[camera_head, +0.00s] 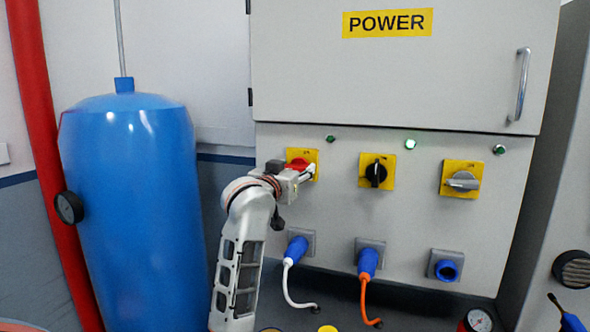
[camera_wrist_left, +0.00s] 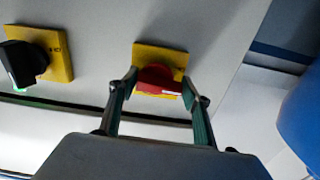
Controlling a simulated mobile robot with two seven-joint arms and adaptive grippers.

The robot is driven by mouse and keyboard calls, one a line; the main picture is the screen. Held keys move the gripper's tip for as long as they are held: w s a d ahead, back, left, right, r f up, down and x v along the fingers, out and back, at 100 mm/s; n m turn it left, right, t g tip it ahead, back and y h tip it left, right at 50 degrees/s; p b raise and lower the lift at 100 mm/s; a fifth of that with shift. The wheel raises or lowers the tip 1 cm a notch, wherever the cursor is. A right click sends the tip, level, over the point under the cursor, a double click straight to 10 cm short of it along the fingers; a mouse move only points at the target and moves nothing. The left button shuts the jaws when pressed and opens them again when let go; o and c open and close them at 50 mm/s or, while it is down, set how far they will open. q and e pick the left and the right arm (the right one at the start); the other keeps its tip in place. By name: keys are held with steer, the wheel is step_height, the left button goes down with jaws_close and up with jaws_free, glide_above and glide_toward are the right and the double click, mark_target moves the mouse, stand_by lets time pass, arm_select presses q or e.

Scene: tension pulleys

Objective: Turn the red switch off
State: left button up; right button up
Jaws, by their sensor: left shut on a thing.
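The red switch (camera_head: 298,162) is a rotary knob on a yellow plate at the left of a row of three on the grey panel. My left gripper (camera_head: 307,172) is at this switch and partly covers it in the head view. In the left wrist view the red switch (camera_wrist_left: 158,79) sits between the two fingers of my left gripper (camera_wrist_left: 160,84), which is shut on it. A white mark shows on the knob's edge. The small lettering on the plate is too blurred to read. My right gripper is in neither view.
A black switch (camera_head: 376,173) and a grey switch (camera_head: 462,181) are to the right. Below are plugs with a white cable (camera_head: 296,250) and an orange cable (camera_head: 368,263), and an empty blue socket (camera_head: 447,269). A blue tank (camera_head: 130,210) stands left of my arm.

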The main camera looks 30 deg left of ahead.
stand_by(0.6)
arm_select(q)
steer(key=o, duration=1.1)
steer(key=shift+o, duration=0.2)
steer(key=v, duration=1.2)
